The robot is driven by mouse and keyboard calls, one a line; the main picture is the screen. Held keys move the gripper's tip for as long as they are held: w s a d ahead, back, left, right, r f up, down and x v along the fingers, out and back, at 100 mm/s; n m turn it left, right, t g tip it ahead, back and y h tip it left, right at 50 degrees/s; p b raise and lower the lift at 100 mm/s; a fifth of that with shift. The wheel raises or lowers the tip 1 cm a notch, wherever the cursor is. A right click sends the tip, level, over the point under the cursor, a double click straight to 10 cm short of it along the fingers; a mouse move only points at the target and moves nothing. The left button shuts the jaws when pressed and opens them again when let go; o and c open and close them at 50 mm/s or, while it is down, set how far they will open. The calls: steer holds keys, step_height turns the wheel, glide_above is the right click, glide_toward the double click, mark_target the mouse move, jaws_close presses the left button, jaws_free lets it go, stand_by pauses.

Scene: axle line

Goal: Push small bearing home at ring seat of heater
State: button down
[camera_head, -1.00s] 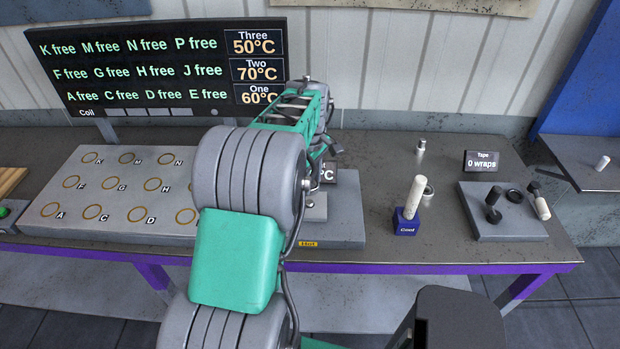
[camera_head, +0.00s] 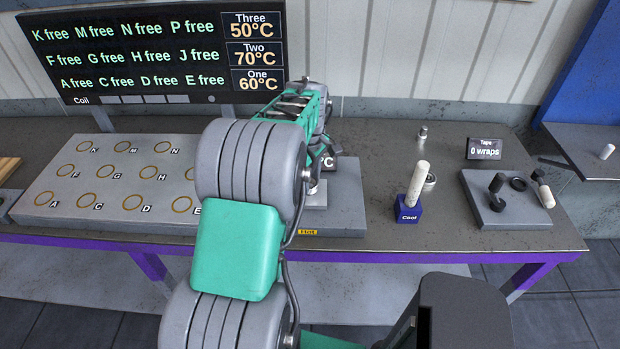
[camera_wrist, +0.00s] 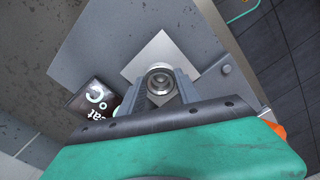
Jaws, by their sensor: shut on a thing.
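The small bearing (camera_wrist: 160,80), a metal ring with a dark inner band, shows in the wrist view between the fingertips of my gripper (camera_wrist: 162,88). My gripper is shut on it. The bearing is over a pale square plate (camera_wrist: 150,55) on the grey heater; I cannot tell whether it touches the seat below. In the head view the heater (camera_head: 348,210) is a grey block with an orange "Hot" label and a small pale plate (camera_head: 316,197). My arm hides the bearing and much of the heater there.
A coil board (camera_head: 60,215) with lettered rings lies left. To the right stand a blue "Cool" block (camera_head: 407,211) with a pale rod, a metal ring (camera_head: 430,181) and a grey tray (camera_head: 500,215) with dark parts. A heater readout (camera_wrist: 92,100) is close beside my gripper.

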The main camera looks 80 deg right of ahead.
steer(key=shift+f+b, duration=0.45)
steer(key=shift+f, duration=0.35)
steer(key=c, duration=0.8)
jaws_free()
steer(key=shift+o, duration=0.2)
step_height(320, 180, up, 8)
steer(key=b, duration=0.1)
steer(key=shift+b, duration=0.3)
